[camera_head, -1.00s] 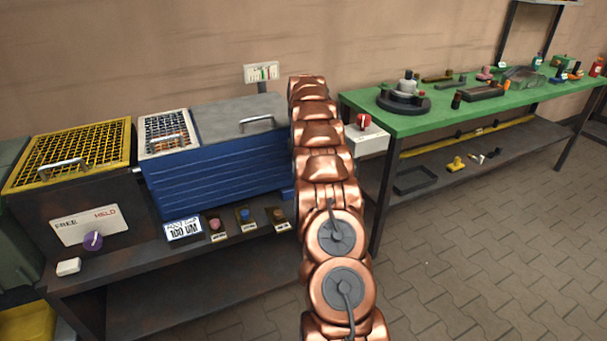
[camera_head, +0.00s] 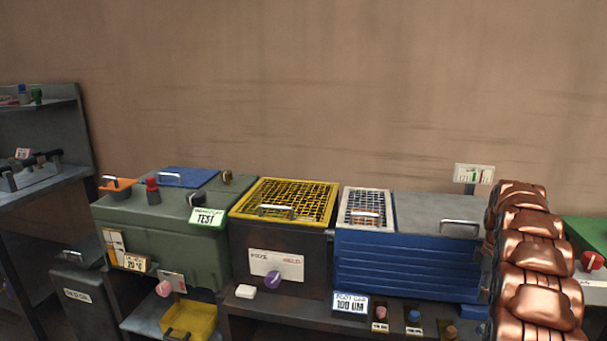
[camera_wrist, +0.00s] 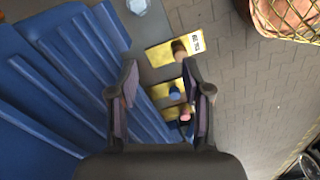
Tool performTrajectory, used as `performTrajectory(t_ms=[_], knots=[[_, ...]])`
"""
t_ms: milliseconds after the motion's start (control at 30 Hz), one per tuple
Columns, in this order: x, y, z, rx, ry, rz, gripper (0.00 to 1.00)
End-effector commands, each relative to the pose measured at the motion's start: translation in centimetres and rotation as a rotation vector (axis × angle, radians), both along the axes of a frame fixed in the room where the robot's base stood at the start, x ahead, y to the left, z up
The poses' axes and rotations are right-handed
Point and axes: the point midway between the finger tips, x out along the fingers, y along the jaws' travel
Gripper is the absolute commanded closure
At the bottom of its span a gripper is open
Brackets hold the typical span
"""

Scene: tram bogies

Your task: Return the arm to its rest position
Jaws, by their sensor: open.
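My gripper (camera_wrist: 160,100) shows in the wrist view with its two dark fingers apart and nothing between them. Beyond the fingers are the ribbed side of the blue box (camera_wrist: 60,75) and several small knobs on brass plates. My copper-coloured arm stands at the right of the head view, in front of the right end of the blue box (camera_head: 410,265). The gripper itself is not visible in the head view.
Left of the blue box stand a dark box with a yellow mesh lid (camera_head: 285,200) and a green test cabinet (camera_head: 160,235). A green table (camera_head: 588,235) is at the right edge. Shelves (camera_head: 45,185) stand far left. Paved floor (camera_wrist: 250,95) shows in the wrist view.

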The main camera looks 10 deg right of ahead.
Motion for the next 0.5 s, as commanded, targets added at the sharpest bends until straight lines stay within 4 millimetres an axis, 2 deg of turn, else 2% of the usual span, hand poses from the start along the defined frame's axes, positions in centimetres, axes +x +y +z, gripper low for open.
performTrajectory(t_ms=[33, 267, 500], knots=[[-0.1, 1.3, 0.6, 0.003, 0.005, -0.014, 0.51], [-1.4, 7.4, 3.7, 0.006, 0.023, -0.113, 0.51], [-4.1, 13.8, 6.1, 0.008, 0.052, -0.222, 0.51]])
